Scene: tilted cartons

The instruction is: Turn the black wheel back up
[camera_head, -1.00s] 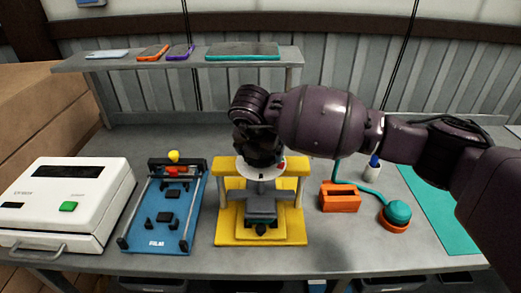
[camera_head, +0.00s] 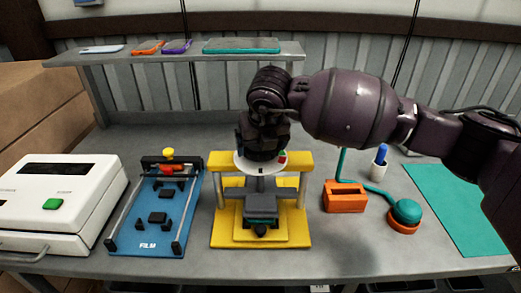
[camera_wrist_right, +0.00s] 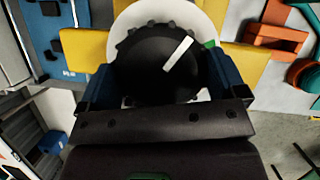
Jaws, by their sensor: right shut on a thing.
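The black wheel (camera_wrist_right: 160,64) shows in the right wrist view, round with a notched rim. A white line on its top points to the upper right. It sits over a white disc (camera_head: 247,167) on top of a yellow press (camera_head: 222,229). The disc has a red and a green mark at its right edge in the head view. My right gripper (camera_head: 262,148) comes down from above and is shut on the wheel, with a blue finger on either side of it. In the head view the gripper hides the wheel. My left gripper is not in view.
A blue film frame (camera_head: 150,228) and a white machine (camera_head: 45,220) stand to the left. A grey shelf (camera_head: 130,60) carries several flat devices behind.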

